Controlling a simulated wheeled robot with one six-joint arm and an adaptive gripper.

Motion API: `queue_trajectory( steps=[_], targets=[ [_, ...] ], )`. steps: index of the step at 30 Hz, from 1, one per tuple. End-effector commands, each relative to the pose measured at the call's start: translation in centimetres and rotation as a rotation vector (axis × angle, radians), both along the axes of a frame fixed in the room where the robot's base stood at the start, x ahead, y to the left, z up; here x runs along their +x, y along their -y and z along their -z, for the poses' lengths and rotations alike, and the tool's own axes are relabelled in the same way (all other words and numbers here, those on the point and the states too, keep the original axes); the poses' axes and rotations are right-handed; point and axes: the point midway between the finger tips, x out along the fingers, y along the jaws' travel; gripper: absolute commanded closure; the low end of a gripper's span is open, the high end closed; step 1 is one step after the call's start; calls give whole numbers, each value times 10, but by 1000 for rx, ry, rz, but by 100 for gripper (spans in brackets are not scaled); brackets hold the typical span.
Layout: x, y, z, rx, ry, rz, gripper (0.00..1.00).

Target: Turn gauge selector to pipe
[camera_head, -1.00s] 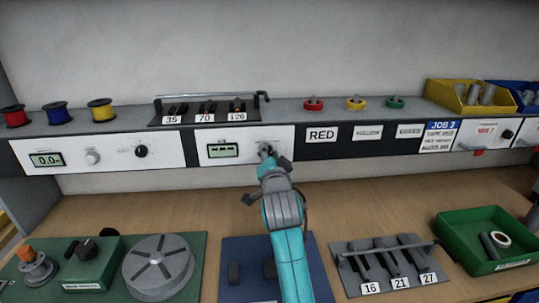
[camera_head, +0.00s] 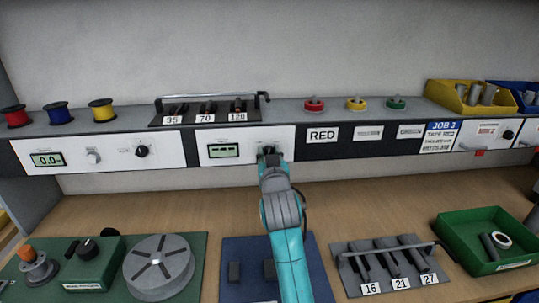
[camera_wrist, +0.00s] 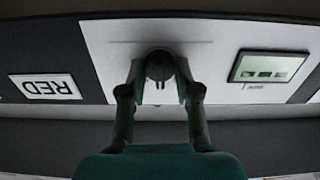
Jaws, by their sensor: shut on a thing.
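The gauge selector is a dark round knob on a white gauge panel (camera_head: 217,136), right of a small green display (camera_head: 223,151). In the head view my gripper (camera_head: 268,152) covers most of the knob. In the wrist view, which looks upside down, the dark knob (camera_wrist: 160,66) sits between the two fingers of my gripper (camera_wrist: 160,85). The fingers are shut on it from both sides. The display (camera_wrist: 268,67) shows dashes in the wrist view. The marks around the knob are hidden or too small to read.
Left of it is another panel with a display (camera_head: 47,159) and a black knob (camera_head: 142,151). A RED label (camera_head: 322,134) is to the right. Above stands a rack (camera_head: 212,109) marked 35, 70, 120. Below are a green bin (camera_head: 489,240) and a rack (camera_head: 385,265).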

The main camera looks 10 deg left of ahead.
Motion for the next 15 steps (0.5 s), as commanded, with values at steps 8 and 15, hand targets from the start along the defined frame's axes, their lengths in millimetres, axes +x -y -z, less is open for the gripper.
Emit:
queue_trajectory(
  steps=[8,15],
  targets=[
    [0,-1,1,-253,71,0,100],
    [0,-2,1,-456,129,0,100]
  ],
)
